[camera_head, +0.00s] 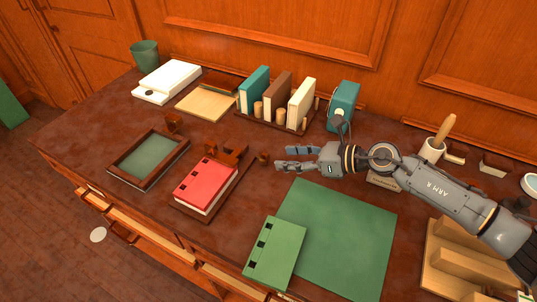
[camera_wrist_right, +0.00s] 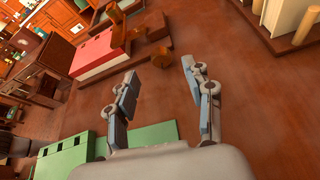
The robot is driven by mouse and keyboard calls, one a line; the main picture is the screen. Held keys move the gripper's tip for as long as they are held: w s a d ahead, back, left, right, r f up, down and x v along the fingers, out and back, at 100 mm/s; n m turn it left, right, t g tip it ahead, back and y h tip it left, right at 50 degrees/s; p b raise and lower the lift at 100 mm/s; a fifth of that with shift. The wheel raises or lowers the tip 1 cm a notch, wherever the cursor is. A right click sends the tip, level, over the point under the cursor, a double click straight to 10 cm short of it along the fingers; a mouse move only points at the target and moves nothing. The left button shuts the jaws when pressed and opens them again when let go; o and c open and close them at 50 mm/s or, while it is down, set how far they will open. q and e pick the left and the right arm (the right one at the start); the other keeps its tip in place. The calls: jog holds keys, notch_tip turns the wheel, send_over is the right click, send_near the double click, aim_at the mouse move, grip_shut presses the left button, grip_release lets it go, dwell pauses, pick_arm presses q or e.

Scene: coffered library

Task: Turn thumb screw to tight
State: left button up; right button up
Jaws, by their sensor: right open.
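A small round brown wooden knob (camera_head: 264,158), which looks like the thumb screw, sticks out at the right end of a brown wooden clamp (camera_head: 228,155) by a red book (camera_head: 207,184). In the right wrist view, the knob (camera_wrist_right: 162,57) lies just beyond the fingertips, roughly in line with the gap between them. My right gripper (camera_head: 283,158) is open and empty, pointing left at the knob, with a small gap visible. The fingers also show in the wrist view (camera_wrist_right: 158,73). Any tightness mark on the screw is too small to read. My left gripper is not in view.
A green mat (camera_head: 345,230) and a green notebook (camera_head: 275,252) lie in front. A book rack (camera_head: 270,122) and a teal device (camera_head: 343,103) stand behind. A dark-framed tray (camera_head: 148,158) is at left; a cup (camera_head: 432,150) is at right. Bare desk surrounds the knob's right side.

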aim_at(268, 157)
jog(key=x, duration=0.7)
grip_shut()
jog(key=shift+f+m+g+b, duration=0.1)
jog(key=shift+m+g+b, duration=0.2)
jog(key=shift+m+b, duration=0.15)
grip_release()
jog(key=v, duration=1.2)
jog(key=shift+d, duration=0.15)
